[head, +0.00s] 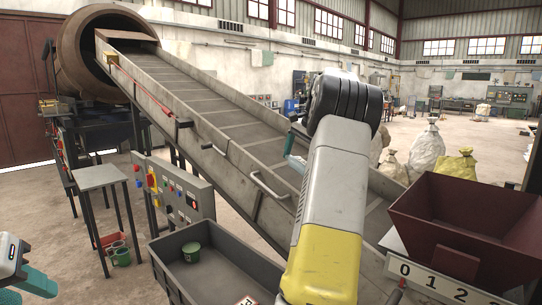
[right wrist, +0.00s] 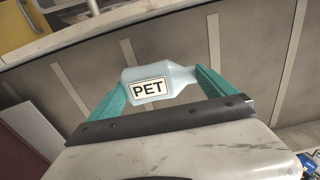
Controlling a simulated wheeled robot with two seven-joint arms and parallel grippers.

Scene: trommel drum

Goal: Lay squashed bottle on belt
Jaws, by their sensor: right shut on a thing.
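The squashed bottle (right wrist: 150,85) is pale blue with a white PET label. In the right wrist view it lies crosswise between the two teal fingers of my right gripper (right wrist: 160,88), which is shut on it. The inclined grey belt (head: 195,100) has cross cleats and rises to the drum (head: 88,58) at the upper left. In the right wrist view the belt (right wrist: 255,65) shows behind the bottle; the gap between them cannot be told. In the head view my right forearm hides most of that gripper. My left gripper (head: 22,288) is at the lower left edge, empty, its teal fingers apart.
A control panel (head: 178,192) and a small grey table (head: 98,177) stand left of the belt. A grey bin (head: 235,262) with a green cup (head: 191,252) is in front. A dark red hopper (head: 465,215) stands at right. Handles stick out along the belt's side wall.

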